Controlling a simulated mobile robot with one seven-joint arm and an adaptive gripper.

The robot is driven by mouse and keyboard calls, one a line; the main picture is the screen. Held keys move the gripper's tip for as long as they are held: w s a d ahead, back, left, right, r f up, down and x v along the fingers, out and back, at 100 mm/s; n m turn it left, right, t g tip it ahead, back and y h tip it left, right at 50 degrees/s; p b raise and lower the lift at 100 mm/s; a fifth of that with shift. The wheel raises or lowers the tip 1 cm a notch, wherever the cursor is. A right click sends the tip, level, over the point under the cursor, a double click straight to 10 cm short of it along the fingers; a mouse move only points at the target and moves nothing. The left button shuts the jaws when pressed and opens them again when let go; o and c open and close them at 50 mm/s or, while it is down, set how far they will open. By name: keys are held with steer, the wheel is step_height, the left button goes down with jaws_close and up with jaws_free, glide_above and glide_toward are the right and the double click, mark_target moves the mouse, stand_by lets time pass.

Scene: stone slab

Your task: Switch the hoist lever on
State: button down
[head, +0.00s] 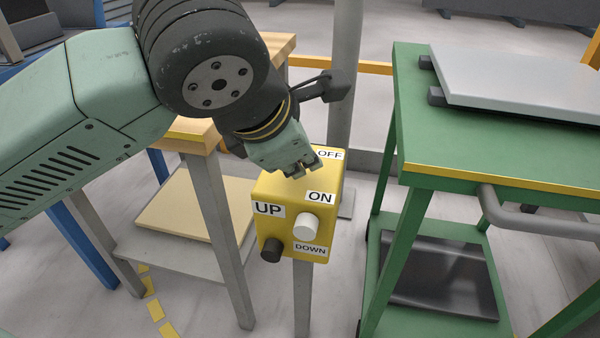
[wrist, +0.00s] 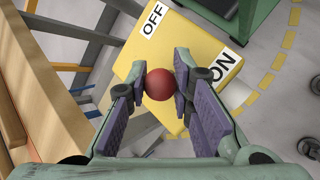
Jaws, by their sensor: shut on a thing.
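A yellow control box (head: 286,187) stands on a grey post, with labels reading OFF, ON, UP and DOWN. My gripper (head: 302,170) is at the top of the box, over its upper face between the OFF and ON labels. In the wrist view, a round red knob (wrist: 160,84), which looks like the hoist lever's end, sits between my fingertips (wrist: 161,76). The fingers are shut on it. The lever's shaft is hidden below the knob, so its exact tilt cannot be told. In the head view my gripper hides the knob.
A white button (head: 307,227) and a black button (head: 271,250) stick out of the box's front. A green cart (head: 470,150) carrying a grey slab (head: 510,80) stands at the right. A wooden-topped bench (head: 190,135) stands close at the left.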

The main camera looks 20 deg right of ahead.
steer(key=b, duration=0.1)
steer(key=f+t+h+b, duration=0.1)
steer(key=shift+s+a+t+b, duration=0.25)
steer(key=shift+s+t+b, duration=0.05)
steer(key=shift+b, duration=0.1)
steer(key=shift+s+r+b, duration=0.1)
steer(key=shift+b, duration=0.35)
steer(key=shift+r+t+h, duration=0.1)
steer(key=shift+t+h, duration=0.2)
steer(key=c, duration=1.4)
jaws_free()
steer(key=shift+a, duration=0.1)
steer(key=shift+o, duration=0.2)
steer(key=shift+r, duration=0.1)
